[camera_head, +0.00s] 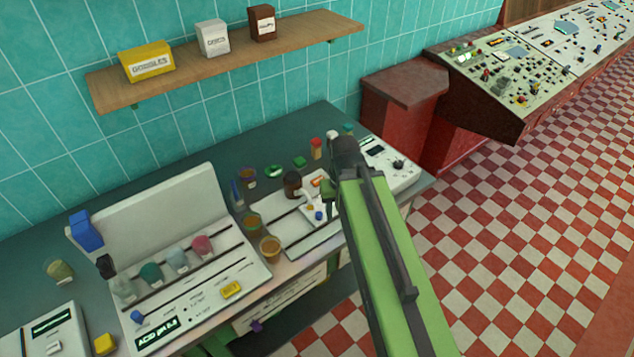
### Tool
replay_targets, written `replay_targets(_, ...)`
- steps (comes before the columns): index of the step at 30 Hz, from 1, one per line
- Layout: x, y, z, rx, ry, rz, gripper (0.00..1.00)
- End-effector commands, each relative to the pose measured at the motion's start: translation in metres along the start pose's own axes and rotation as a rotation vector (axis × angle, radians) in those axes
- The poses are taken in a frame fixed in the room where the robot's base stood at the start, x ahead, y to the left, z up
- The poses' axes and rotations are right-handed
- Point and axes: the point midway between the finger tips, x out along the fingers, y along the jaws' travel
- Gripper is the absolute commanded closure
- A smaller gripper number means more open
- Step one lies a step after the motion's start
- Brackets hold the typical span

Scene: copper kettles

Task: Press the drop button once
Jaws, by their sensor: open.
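My green arm reaches up from the bottom right to a dark joint above the counter. A small dark green part of my gripper (328,192) shows left of that joint, its fingertips hard to make out. It is near a small white panel (312,211) with orange and blue controls. No label reading "drop" is legible. A yellow button (231,289) sits on the front of the large white stand, well to the left of my gripper. Another yellow button (104,344) is at the lower left. I cannot tell which control is the drop button.
The white stand (160,197) holds several cups and has a display reading "ACID". Amber cups (270,247), dark bottles (292,184) and small green items crowd the dark counter (190,176). A white device (390,165) stands right of my arm. The checkered floor is clear at right.

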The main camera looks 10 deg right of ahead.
Motion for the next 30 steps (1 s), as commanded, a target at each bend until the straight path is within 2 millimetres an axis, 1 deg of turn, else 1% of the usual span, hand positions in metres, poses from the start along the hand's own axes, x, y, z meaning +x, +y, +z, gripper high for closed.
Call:
replay_targets(8, 0.0000, 0.0000, 0.0000, 0.000, 0.000, 0.000, 0.57)
replay_targets(11, 0.0000, 0.0000, 0.0000, 0.000, 0.000, 0.000, 0.67)
replay_targets(18, 0.0000, 0.0000, 0.0000, 0.000, 0.000, 0.000, 0.99)
replay_targets(19, 0.0000, 0.0000, 0.0000, 0.000, 0.000, 0.000, 1.00)
replay_targets(30, 0.0000, 0.0000, 0.0000, 0.000, 0.000, 0.000, 1.00)
